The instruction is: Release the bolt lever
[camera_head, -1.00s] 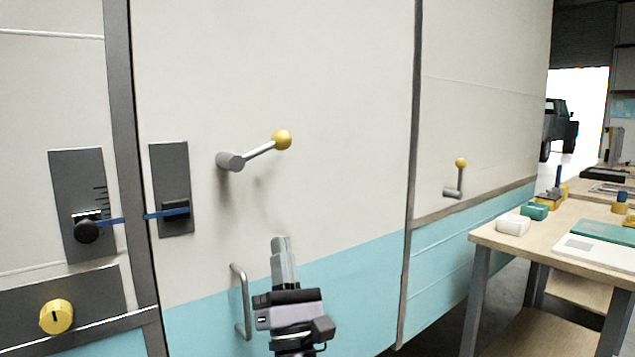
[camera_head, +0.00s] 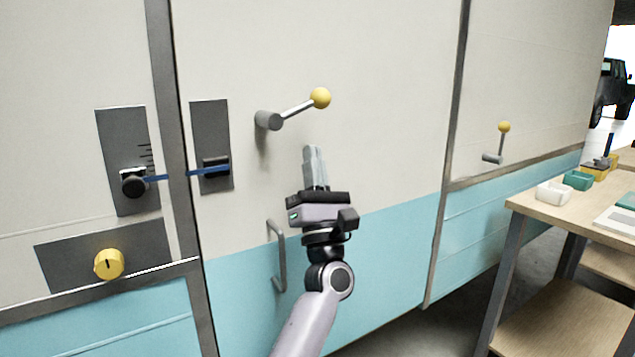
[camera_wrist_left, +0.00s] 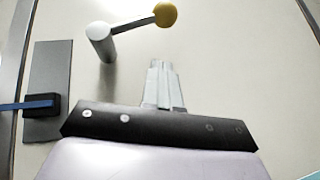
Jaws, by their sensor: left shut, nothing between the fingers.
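The bolt lever (camera_head: 297,109) is a grey rod with a yellow ball knob (camera_head: 320,97), set on a grey round pivot (camera_head: 268,120) on the white camper panel. The rod points right and slightly up. My left gripper (camera_head: 314,150) is shut and empty, with its fingertips pointing up just below the knob, apart from it in the picture. In the left wrist view the lever (camera_wrist_left: 132,24) crosses the top, its yellow knob (camera_wrist_left: 165,14) above the gripper fingertips (camera_wrist_left: 160,64). My right gripper is not in view.
A blue strap (camera_head: 180,173) joins two dark plates across a grey post at left. A yellow dial (camera_head: 108,263) sits below it. A grey handle (camera_head: 278,255) is left of my arm. A second yellow-knobbed lever (camera_head: 502,140) and a wooden table (camera_head: 540,203) are at right.

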